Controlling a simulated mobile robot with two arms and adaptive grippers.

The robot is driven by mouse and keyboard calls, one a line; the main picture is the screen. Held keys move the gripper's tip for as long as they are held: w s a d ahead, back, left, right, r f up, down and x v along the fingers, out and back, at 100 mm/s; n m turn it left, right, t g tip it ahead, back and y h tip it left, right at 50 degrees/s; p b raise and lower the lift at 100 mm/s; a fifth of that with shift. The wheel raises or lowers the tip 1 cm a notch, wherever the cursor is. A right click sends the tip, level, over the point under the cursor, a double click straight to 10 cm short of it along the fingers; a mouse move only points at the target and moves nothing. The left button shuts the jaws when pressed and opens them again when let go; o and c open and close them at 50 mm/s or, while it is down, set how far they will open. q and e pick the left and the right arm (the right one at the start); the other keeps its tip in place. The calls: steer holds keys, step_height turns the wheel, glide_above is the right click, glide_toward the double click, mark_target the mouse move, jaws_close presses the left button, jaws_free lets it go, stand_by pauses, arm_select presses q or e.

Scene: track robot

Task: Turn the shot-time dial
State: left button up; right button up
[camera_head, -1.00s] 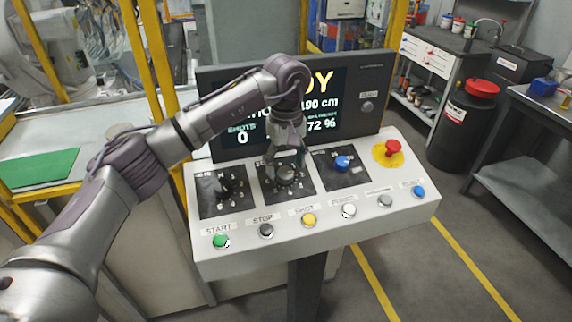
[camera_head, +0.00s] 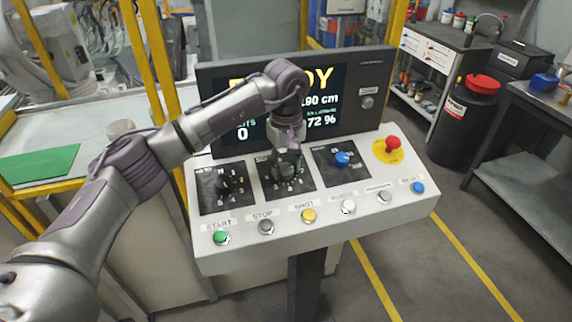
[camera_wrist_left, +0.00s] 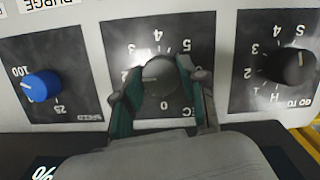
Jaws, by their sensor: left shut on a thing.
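The shot-time dial is the dark round knob in the middle of the control panel (camera_head: 425,205), on a black plate with numbers 0 to 5 and a partly covered "SEC" label. The dial (camera_wrist_left: 158,77) shows between my fingers in the left wrist view; its pointer is too faint to read surely. My left gripper (camera_head: 286,165) comes down over it from above. In the left wrist view my left gripper (camera_wrist_left: 160,92) has one finger on each side of the dial and is shut on it. The fingers partly hide the dial in the head view. My right gripper is not in view.
A black dial (camera_head: 223,185) and a blue dial (camera_head: 342,159) flank it. A red emergency button (camera_head: 393,143) stands at the right. Several push buttons, including green start (camera_head: 221,238), line the front. The screen (camera_head: 325,100) rises behind, partly covered by my arm.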

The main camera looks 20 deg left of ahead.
arm_select(q)
steer(key=shift+f+n+b, duration=0.2)
steer(key=shift+n+b, duration=0.8)
steer(key=shift+b, duration=0.15)
steer(key=n+t+h+b, duration=0.1)
steer(key=n+b, duration=0.2)
steer(key=n, duration=0.1)
steer(key=shift+a+b, duration=0.1)
steer(key=shift+b, duration=0.3)
steer(key=n+t+b, duration=0.1)
steer(key=n+b, duration=0.1)
steer(key=n, duration=0.1)
steer(key=shift+n+b, duration=0.35)
steer(key=shift+n, duration=0.05)
steer(key=shift+s+r+n+t+b, duration=0.15)
steer(key=shift+n+t+b, duration=0.35)
steer(key=shift+n+b, duration=0.8)
steer(key=shift+n, duration=0.3)
steer(key=shift+r, duration=0.1)
steer(key=o, duration=1.1)
steer(key=shift+o, duration=0.2)
